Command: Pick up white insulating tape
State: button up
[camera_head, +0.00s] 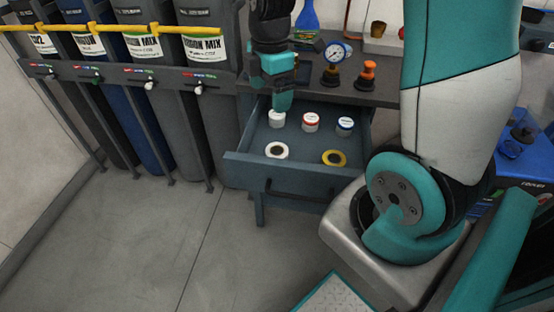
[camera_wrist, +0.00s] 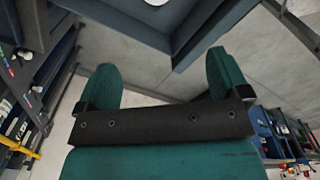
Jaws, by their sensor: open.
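A white tape roll (camera_head: 277,151) lies flat in the front left part of an open drawer (camera_head: 238,168) in the head view, its dark centre hole facing up. My gripper (camera_head: 282,102) hangs over the back left of the drawer, behind the roll, close to a white jar. In the wrist view my gripper (camera_wrist: 165,78) has its two teal fingers wide apart with nothing between them. A white piece at the wrist view's top edge is cut off, and I cannot tell what it is.
A yellow tape roll (camera_head: 334,158) lies front right in the drawer. Gas cylinders (camera_head: 147,90) stand left. A gauge (camera_head: 339,53) sits on the bench. Floor in front is clear.

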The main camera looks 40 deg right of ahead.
notch_tip(320, 180, down, 2)
jog(key=d+f, duration=0.1)
jog(key=d, duration=0.1)
jog(key=b, duration=0.2)
send_over(277, 148)
jog(key=s+a, duration=0.1)
jog(key=shift+n, duration=0.4)
jog(key=f, duration=0.9)
jog(key=shift+a+f, duration=0.2)
jog(key=shift+f, duration=0.05)
jog(key=shift+s+d+f, duration=0.1)
jog(key=shift+f, duration=1.45)
jog(key=shift+s+d+f, duration=0.1)
jog(key=shift+f, duration=1.45)
jog(key=shift+c, duration=0.4)
jog(key=c, duration=0.9)
